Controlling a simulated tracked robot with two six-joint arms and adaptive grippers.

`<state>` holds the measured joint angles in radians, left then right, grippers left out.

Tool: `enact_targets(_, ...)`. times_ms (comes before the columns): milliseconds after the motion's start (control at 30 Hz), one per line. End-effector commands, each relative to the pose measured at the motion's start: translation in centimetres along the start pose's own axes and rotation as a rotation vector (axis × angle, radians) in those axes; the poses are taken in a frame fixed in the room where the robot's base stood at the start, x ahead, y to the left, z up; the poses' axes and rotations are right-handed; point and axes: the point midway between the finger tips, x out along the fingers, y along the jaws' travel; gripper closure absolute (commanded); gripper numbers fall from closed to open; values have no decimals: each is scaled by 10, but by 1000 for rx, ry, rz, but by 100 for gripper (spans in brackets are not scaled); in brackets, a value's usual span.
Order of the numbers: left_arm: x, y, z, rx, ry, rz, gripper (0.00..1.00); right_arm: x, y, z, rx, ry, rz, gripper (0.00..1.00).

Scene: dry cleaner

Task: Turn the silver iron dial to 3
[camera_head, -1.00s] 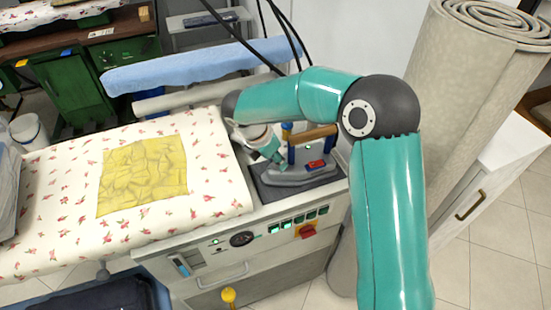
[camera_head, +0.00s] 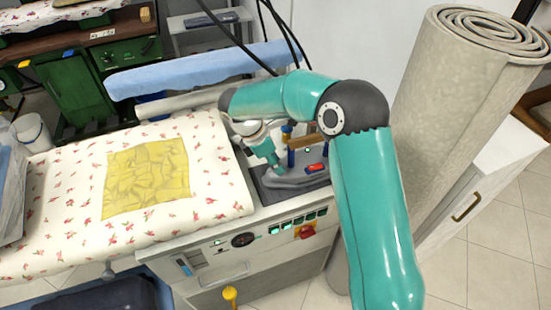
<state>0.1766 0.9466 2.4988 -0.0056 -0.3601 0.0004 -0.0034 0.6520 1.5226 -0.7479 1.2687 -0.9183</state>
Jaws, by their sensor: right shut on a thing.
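The silver iron (camera_head: 297,181) rests on a dark plate on top of the ironing machine, with a wooden handle (camera_head: 301,140), blue posts and a red part (camera_head: 315,168) on it. My right gripper (camera_head: 276,165) reaches down at the iron's left side, its fingers shut on the small dial there. The dial is hidden by the fingers, so its number cannot be read. My left gripper is not in view.
A floral ironing board (camera_head: 60,220) with a creased yellow cloth (camera_head: 146,177) lies left of the iron. The machine's front panel has a gauge (camera_head: 243,240) and a red switch (camera_head: 305,230). A rolled carpet (camera_head: 450,130) stands at right. Black cables hang behind.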

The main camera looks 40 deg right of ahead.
Motion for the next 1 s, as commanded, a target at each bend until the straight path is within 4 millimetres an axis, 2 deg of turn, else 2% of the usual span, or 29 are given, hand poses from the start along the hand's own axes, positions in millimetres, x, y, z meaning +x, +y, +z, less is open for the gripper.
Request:
enact_targets(100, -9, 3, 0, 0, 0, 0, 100, -3, 2, 2, 103, 5, -41, 100)
enact_targets(500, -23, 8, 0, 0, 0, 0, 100, -2, 4, 2, 399, 22, -161, 100)
enact_targets(1000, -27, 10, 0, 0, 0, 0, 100, -1, 4, 2, 523, 29, -212, 100)
